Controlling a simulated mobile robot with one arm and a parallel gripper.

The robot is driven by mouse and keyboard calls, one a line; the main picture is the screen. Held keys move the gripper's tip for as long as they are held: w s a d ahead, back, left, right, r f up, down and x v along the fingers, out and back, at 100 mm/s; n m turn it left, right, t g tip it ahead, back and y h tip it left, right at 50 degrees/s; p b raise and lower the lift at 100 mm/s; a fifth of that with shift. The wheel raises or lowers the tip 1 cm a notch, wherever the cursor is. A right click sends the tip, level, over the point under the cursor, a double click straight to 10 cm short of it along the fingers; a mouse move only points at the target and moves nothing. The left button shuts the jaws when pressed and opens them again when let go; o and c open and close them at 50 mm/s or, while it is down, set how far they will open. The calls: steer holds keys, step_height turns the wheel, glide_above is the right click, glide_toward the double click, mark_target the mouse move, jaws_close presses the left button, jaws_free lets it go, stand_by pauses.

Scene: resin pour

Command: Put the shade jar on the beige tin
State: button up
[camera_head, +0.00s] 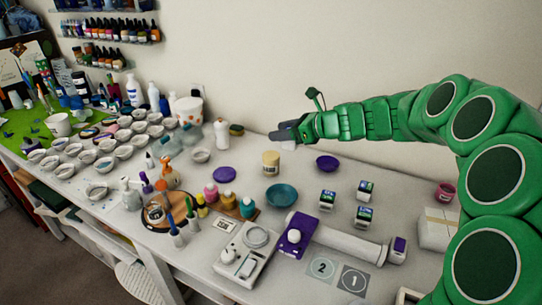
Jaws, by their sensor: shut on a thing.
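The beige tin (271,163) stands upright on the white table, near the middle and towards the wall. My gripper (282,135) is above and slightly right of it in the picture, apart from it, at the end of my green arm. Its dark fingers are shut on a small whitish thing (288,146) that shows just below them. This may be the shade jar; the fingers hide most of it, and its shape is too small to tell. The top of the tin looks bare.
A purple dish (327,163), another purple dish (225,174) and a teal bowl (282,195) surround the tin. Several small labelled boxes (327,199) stand to the right. A white bottle (221,133) stands left. Many small white cups (96,191) crowd the left side.

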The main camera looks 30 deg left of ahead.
steer(key=s+a, duration=0.1)
steer(key=a, duration=0.1)
glide_above(265, 153)
steer(key=s, duration=0.1)
steer(key=f, duration=0.7)
steer(key=shift+d+f, duration=0.3)
steer(key=shift+f, duration=0.1)
steer(key=shift+w+a+f, duration=0.35)
steer(key=shift+w+f, duration=0.1)
steer(key=shift+f, duration=1.85)
steer(key=shift+f, duration=0.15)
steer(key=o, duration=1.1)
